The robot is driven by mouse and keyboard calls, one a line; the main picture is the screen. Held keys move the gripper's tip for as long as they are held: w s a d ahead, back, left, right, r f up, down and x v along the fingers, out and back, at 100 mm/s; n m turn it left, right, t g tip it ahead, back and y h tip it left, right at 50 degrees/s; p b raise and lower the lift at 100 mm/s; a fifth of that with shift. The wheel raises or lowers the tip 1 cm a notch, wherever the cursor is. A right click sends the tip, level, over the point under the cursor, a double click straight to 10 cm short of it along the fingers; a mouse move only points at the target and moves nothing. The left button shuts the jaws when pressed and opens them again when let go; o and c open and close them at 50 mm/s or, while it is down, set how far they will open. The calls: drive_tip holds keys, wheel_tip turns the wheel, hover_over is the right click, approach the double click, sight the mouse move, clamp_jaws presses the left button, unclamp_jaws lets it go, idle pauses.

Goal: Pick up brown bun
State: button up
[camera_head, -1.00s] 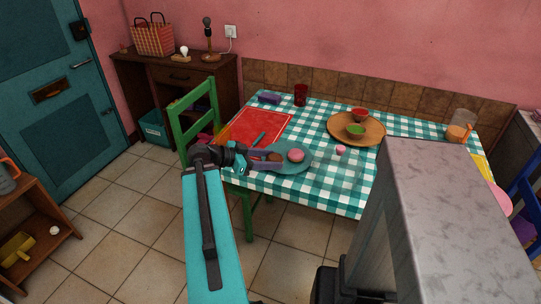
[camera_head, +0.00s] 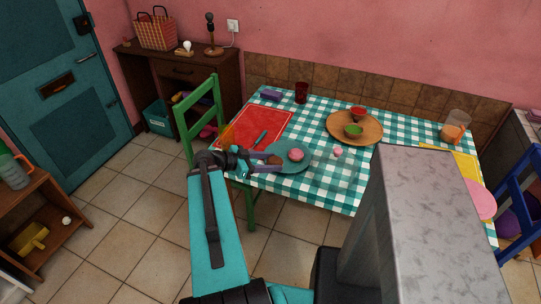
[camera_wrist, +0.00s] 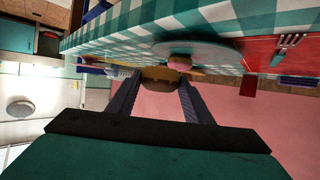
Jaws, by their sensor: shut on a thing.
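The brown bun (camera_head: 274,159) is at the left side of the blue-grey plate (camera_head: 300,164), near the table's front edge. My gripper (camera_head: 268,162) is shut on it from the left. In the wrist view the brown bun (camera_wrist: 158,77) sits between my two fingertips (camera_wrist: 158,84), which partly hide it. A pink bun (camera_head: 295,155) lies on the plate to the right. It shows just beyond the brown bun in the wrist view (camera_wrist: 179,62). I cannot tell clearly whether the brown bun is clear of the plate.
A red placemat (camera_head: 240,128) with cutlery lies to the left. A wooden tray (camera_head: 340,125) with red and green bowls stands behind right. A small pink item (camera_head: 338,152) is right of the plate. A green chair (camera_head: 205,112) stands close left of my arm.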

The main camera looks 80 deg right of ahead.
drive_tip(key=shift+s+a+r+p, duration=0.1)
drive_tip(key=shift+a+p, duration=0.25)
drive_tip(key=shift+p, duration=1)
drive_tip(key=shift+s+a+r+p, duration=0.1)
drive_tip(key=shift+a+p, duration=0.25)
drive_tip(key=shift+p, duration=1)
drive_tip(key=shift+a+p, duration=0.65)
drive_tip(key=shift+a, duration=0.6)
drive_tip(key=shift+f, duration=0.15)
